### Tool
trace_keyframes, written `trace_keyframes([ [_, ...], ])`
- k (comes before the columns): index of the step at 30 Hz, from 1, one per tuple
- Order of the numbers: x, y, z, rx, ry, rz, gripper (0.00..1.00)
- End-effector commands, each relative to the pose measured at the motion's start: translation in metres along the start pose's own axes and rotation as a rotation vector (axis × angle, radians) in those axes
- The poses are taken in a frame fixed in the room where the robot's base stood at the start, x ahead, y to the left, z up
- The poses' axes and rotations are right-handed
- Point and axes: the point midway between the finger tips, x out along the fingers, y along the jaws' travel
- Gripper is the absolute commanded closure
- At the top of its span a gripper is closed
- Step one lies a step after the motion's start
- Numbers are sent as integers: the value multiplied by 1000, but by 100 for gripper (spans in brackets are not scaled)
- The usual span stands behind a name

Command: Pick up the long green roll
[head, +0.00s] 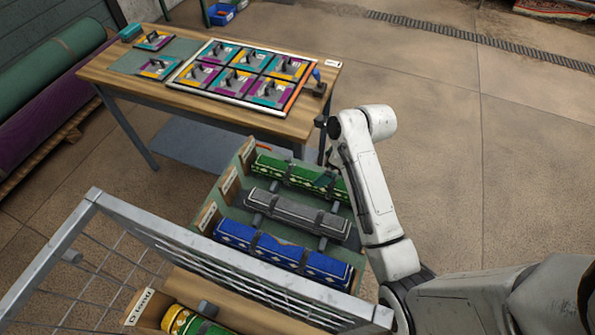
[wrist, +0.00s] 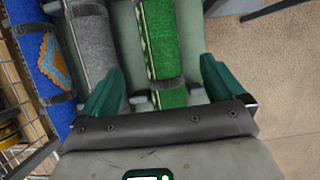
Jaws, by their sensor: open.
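A green patterned roll (head: 300,176) with dark straps lies at the far side of a tray of rolls (head: 240,160). In the wrist view the green roll (wrist: 162,45) runs up the picture between my gripper's fingers. My gripper (wrist: 158,85) is open, with a teal finger on each side of the roll. No contact between fingers and roll is visible. In the head view my arm covers the roll's right end and most of the gripper. Another roll, green and yellow (head: 190,322), lies partly hidden in a lower compartment at the bottom of the head view.
A grey roll (head: 297,213) and a blue roll (head: 280,255) lie beside the green one. A metal mesh frame (head: 110,250) stands in front. A wooden table (head: 180,97) with colourful tiles is behind. Big rolls (head: 45,75) are stacked at left. Floor at right is clear.

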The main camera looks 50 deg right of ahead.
Motion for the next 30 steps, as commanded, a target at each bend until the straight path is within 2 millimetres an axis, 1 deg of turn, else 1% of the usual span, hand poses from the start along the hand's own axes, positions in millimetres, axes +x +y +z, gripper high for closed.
trace_keyframes([
  [2, 2, 0, -1, 4, 1, 1, 4],
  [4, 9, 0, -1, 5, 2, 3, 4],
  [9, 36, 0, -2, 4, 3, 2, 4],
  [12, 48, 0, -1, 3, 2, 1, 4],
  [20, 66, 1, -3, 3, 2, 2, 4],
  [27, 100, 3, -6, 3, 2, 2, 4],
  [30, 107, 3, -6, 3, 1, 0, 4],
])
